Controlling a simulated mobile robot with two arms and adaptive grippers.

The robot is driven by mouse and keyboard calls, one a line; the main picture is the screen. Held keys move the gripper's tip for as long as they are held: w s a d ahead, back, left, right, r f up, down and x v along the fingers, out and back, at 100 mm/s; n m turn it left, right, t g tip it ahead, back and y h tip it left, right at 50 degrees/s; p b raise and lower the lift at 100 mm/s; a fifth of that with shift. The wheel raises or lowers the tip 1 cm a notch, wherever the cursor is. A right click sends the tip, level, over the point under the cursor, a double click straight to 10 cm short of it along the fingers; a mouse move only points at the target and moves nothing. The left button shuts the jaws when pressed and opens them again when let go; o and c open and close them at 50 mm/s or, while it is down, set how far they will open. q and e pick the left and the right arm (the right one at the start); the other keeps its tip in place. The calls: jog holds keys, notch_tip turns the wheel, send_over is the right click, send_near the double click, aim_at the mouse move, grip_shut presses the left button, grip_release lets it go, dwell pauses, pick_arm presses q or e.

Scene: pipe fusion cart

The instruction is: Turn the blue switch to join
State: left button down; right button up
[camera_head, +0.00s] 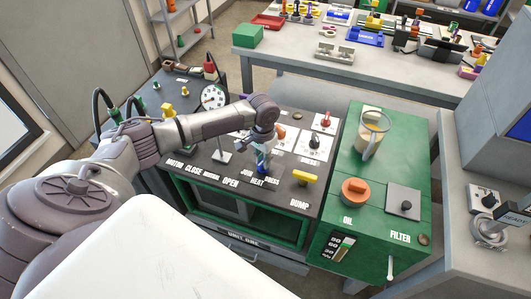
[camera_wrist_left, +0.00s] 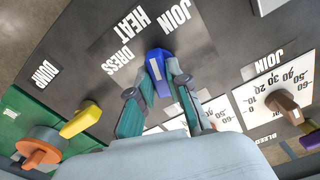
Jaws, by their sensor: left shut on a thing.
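The blue switch (camera_wrist_left: 158,72) stands on the dark cart panel (camera_wrist_left: 215,28), with the words DRESS, HEAT and JOIN printed around its upper side in the left wrist view. Its far end lies below the gap between HEAT and JOIN; I cannot tell its exact setting. My left gripper (camera_wrist_left: 161,95) has its teal fingers on both sides of the switch and is shut on it. In the head view, the left gripper (camera_head: 263,163) reaches down to the panel and mostly hides the switch. My right gripper is in neither view.
A yellow handle (camera_head: 305,178) marked DUMP sits right of the gripper. White dial plates (camera_head: 315,144) with knobs lie just behind it. A green unit (camera_head: 337,222) with an orange cap (camera_head: 355,190) stands to the right. A red-handled lever (camera_head: 325,120) rises farther back.

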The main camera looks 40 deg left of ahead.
pick_arm(q)
jog(key=m+p, duration=0.2)
jog(key=m, duration=0.1)
jog(key=shift+d+r, duration=0.1)
jog(key=shift+r, duration=0.05)
jog(key=shift+w+m+p, duration=0.1)
jog(key=shift+m+p, duration=0.4)
jog(key=shift+m, duration=1.1)
jog(key=c, duration=1.1)
grip_release()
jog(key=shift+r, duration=0.2)
notch_tip(320, 180, up, 12)
jog(key=shift+w+f, duration=0.1)
jog(key=shift+f, duration=0.15)
